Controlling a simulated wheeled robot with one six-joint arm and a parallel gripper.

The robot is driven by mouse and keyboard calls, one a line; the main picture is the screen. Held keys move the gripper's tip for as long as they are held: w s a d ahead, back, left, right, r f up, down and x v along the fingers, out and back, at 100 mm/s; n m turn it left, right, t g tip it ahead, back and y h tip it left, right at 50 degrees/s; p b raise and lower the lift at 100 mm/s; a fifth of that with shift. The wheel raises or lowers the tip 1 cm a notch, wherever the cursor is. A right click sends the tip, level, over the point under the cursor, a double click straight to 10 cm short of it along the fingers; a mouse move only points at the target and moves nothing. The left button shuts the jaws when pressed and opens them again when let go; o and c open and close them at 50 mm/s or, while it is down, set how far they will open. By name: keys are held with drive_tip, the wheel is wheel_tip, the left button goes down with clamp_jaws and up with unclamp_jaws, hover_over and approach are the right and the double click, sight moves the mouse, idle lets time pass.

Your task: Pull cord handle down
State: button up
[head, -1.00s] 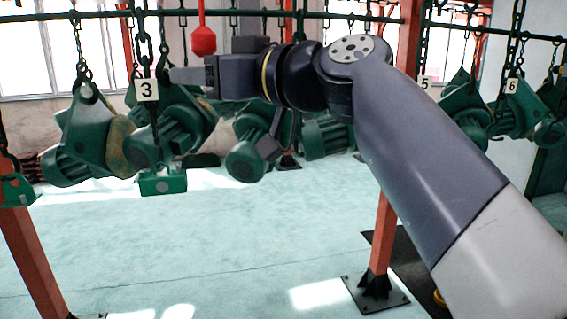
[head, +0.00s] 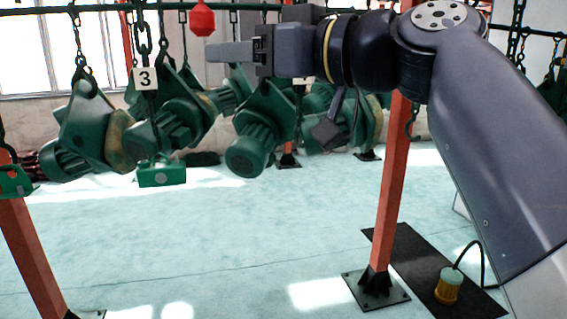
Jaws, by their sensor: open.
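A red, faceted cord handle (head: 202,18) hangs near the top of the head view, left of centre. Its cord mostly runs out of the picture above. My gripper (head: 225,52) points left, with its fingers a little below and to the right of the handle in the picture. The gripper is open and holds nothing that I can see. One finger shows clearly; the other is largely hidden. A gap shows between the handle and the finger, but their depth apart cannot be told.
Green hoists (head: 255,140) hang on chains from an overhead bar. A tag marked 3 (head: 146,79) hangs above a green block (head: 161,173). An orange post (head: 388,200) stands right of centre, near a yellow object (head: 449,287) on a black mat.

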sight(211, 13)
drive_tip(key=p+x, duration=0.1)
drive_tip(key=x, duration=0.1)
drive_tip(key=r+p+x, duration=0.1)
drive_tip(key=p+x, duration=0.2)
drive_tip(key=x, duration=0.2)
drive_tip(key=shift+a+r+p, duration=0.15)
drive_tip(key=shift+p, duration=0.15)
drive_tip(key=shift+s+r+p, duration=0.1)
drive_tip(key=shift+r+p, duration=0.65)
drive_tip(key=shift+p, duration=0.05)
wheel_tip(211, 13, up, 2)
drive_tip(key=p, duration=0.2)
drive_tip(key=shift+r+p, duration=0.1)
drive_tip(key=shift+p, duration=0.2)
drive_tip(key=s+d+f+b, duration=0.5)
drive_tip(key=d+b, duration=0.3)
drive_tip(key=b, duration=0.2)
drive_tip(key=shift+d, duration=0.4)
